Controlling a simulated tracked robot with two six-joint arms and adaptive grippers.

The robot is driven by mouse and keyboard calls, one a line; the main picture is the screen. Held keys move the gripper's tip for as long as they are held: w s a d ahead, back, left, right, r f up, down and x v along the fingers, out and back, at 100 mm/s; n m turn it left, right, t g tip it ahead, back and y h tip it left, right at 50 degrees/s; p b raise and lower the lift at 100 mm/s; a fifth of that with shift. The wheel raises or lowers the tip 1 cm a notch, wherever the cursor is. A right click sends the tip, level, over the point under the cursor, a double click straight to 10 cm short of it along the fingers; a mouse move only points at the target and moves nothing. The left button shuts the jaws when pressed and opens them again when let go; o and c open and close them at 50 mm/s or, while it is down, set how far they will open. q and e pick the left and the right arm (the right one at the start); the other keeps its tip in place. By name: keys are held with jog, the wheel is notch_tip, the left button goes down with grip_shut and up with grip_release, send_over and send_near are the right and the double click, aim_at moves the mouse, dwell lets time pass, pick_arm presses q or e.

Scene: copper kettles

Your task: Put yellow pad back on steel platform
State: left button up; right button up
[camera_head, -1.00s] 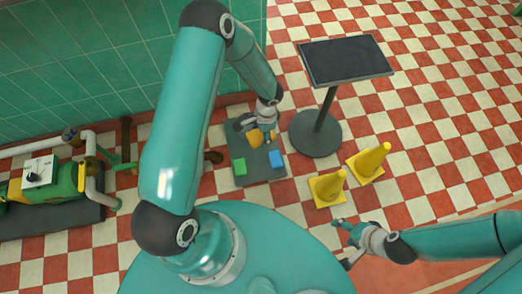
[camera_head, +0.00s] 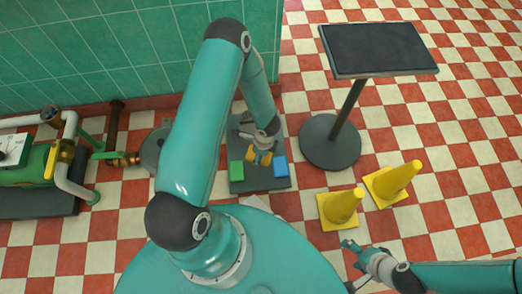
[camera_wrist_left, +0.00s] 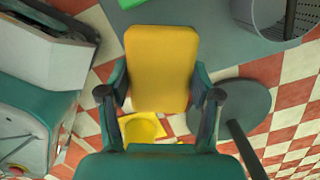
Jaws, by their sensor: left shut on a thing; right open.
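The yellow pad (camera_wrist_left: 160,68) is held between the two fingers of my left gripper (camera_wrist_left: 160,85), clear in the left wrist view. In the head view, my left gripper (camera_head: 261,154) is over the dark grey platform (camera_head: 262,186), and the yellow pad (camera_head: 266,159) is partly hidden by it. A green block (camera_head: 236,171) and a blue block (camera_head: 280,167) sit on the platform, to the left and right of the pad. The gap between pad and platform cannot be told. My right gripper (camera_head: 352,263) is open and empty near the cones.
Two yellow cones (camera_head: 341,207) stand right of the platform. A dark-topped stand (camera_head: 378,50) with a round base (camera_head: 330,143) is behind them. Green pump equipment (camera_head: 30,165) with pipes is at left. A grey bucket (camera_wrist_left: 265,15) shows in the wrist view. Checkered floor is free at right.

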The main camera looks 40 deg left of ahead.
pick_arm(q)
notch_tip(320, 180, down, 10)
jog(key=b, duration=0.2)
jog(key=shift+s+a+f+b, duration=0.1)
jog(key=shift+b, duration=0.3)
notch_tip(320, 180, down, 4)
jog(key=shift+f+b, duration=0.15)
jog(key=shift+b, duration=0.75)
jog(key=shift+f, duration=0.1)
jog(key=o, duration=1.1)
